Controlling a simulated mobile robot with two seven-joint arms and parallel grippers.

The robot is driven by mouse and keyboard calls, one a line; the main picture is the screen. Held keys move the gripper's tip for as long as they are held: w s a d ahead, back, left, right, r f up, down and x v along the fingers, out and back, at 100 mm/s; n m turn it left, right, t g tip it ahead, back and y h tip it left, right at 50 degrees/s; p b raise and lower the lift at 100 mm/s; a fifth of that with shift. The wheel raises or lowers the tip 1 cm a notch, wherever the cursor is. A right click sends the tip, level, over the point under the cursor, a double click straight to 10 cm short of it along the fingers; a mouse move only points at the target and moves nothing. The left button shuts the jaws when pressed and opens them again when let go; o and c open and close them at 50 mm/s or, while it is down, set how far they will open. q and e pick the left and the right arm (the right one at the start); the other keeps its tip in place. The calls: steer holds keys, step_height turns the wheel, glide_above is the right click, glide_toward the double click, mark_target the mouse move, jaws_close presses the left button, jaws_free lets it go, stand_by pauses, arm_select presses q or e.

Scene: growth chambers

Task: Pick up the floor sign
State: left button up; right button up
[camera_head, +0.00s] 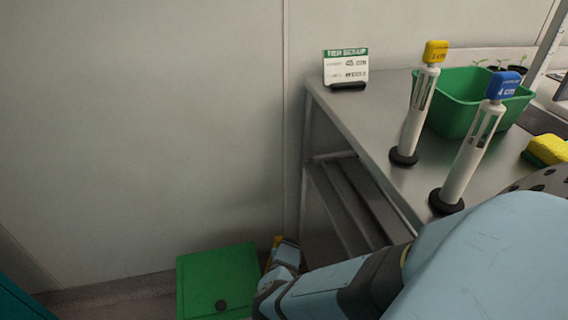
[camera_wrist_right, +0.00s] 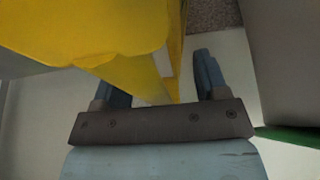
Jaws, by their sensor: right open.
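The yellow floor sign (camera_wrist_right: 95,35) fills the upper left of the right wrist view, close to the camera. Part of it stands between the fingers of my right gripper (camera_wrist_right: 162,75), which is open. The sign covers much of the left finger, while the right finger stands clear with a gap beside it. In the head view only a small yellow piece of the sign (camera_head: 277,241) shows, low by the wall, beside my right gripper (camera_head: 283,258). My arm hides the rest. My left gripper is not in view.
A green bin (camera_head: 218,280) stands left of my right gripper. A steel table (camera_head: 385,180) with a lower shelf (camera_head: 350,205) is to its right. The table carries a small card sign (camera_head: 346,68), two white probes (camera_head: 415,115) (camera_head: 472,155), a green tub (camera_head: 465,100) and a sponge (camera_head: 547,149).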

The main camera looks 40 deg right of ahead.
steer(key=shift+f, duration=0.1)
steer(key=shift+c, duration=0.2)
jaws_close()
stand_by(0.4)
